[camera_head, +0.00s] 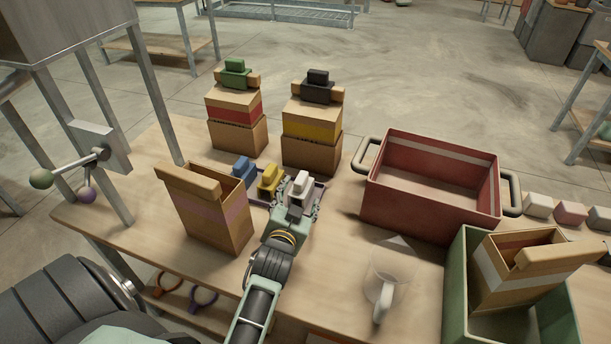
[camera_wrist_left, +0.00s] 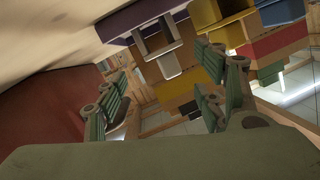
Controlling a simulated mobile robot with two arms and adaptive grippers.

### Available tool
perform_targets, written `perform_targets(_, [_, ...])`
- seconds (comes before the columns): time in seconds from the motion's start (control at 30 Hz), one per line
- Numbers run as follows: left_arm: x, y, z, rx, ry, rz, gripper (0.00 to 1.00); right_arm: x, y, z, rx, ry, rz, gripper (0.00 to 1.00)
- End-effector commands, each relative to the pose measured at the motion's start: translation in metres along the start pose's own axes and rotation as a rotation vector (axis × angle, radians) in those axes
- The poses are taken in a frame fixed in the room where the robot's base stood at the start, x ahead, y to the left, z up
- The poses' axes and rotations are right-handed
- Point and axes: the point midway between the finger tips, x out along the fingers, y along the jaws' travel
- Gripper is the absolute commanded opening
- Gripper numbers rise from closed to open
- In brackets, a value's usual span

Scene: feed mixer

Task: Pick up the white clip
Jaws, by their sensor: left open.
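The white clip (camera_head: 300,184) stands at the right end of a small purple tray (camera_head: 319,186), beside a yellow clip (camera_head: 268,178) and a blue clip (camera_head: 242,171). My left gripper (camera_head: 299,204) is open and empty at the white clip, its fingers to either side in the head view. In the left wrist view, the white clip (camera_wrist_left: 164,55) shows past the spread green fingers of the left gripper (camera_wrist_left: 163,98). I see no finger touching it. The gripper hides part of the tray. My right gripper is not in view.
An open cardboard bag (camera_head: 213,215) stands left of the tray. Two boxes with a green clip (camera_head: 234,72) and a black clip (camera_head: 318,86) stand behind.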

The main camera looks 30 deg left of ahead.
Motion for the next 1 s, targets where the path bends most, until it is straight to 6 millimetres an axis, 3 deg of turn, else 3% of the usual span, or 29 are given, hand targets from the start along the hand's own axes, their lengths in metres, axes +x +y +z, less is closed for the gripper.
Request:
perform_targets(0.2, [0.019,-0.002,-0.004,0.002,0.018,-0.008,0.63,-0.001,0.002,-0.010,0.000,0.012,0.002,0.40])
perform_targets(0.53, [0.052,-0.001,0.000,0.001,0.015,-0.007,0.63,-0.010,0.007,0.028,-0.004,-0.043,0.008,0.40])
perform_targets(0.73, [0.075,0.000,0.002,0.001,0.015,-0.007,0.63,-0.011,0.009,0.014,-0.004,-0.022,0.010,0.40])
perform_targets(1.0, [0.080,0.000,0.003,0.001,0.016,-0.007,0.63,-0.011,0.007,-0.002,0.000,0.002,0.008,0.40])
